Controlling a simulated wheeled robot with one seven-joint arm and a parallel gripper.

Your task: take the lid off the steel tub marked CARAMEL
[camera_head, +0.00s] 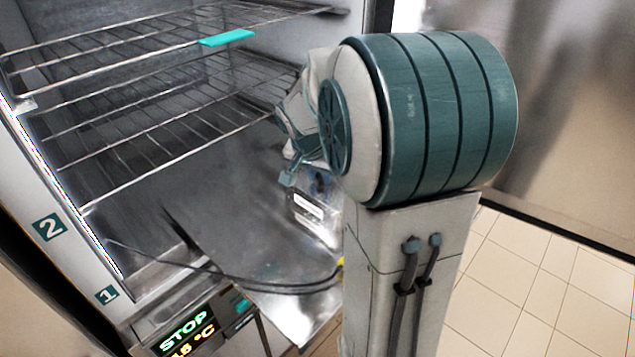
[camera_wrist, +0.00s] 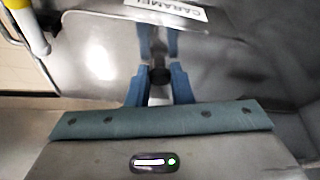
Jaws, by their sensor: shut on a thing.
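In the wrist view a shiny steel surface carries a white label reading CARAMEL (camera_wrist: 165,10), cut off by the top edge. My gripper (camera_wrist: 159,88) has its two blue fingers closed on a small dark knob (camera_wrist: 158,75) on this steel, which I take for the lid's knob. The fingers are mirrored in the metal. In the head view a steel piece with a white label (camera_head: 308,205) shows beside my arm, its writing too small to read. My arm hides most of my gripper there. I cannot tell whether the lid sits on the tub or is raised.
An open freezer cabinet with wire shelves (camera_head: 150,130) stands at left, with a teal clip (camera_head: 227,38) on the upper shelf edge. A lit STOP display (camera_head: 184,331) is below. A dark cable (camera_head: 290,288) loops across the front. Tiled floor (camera_head: 540,290) is clear at right.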

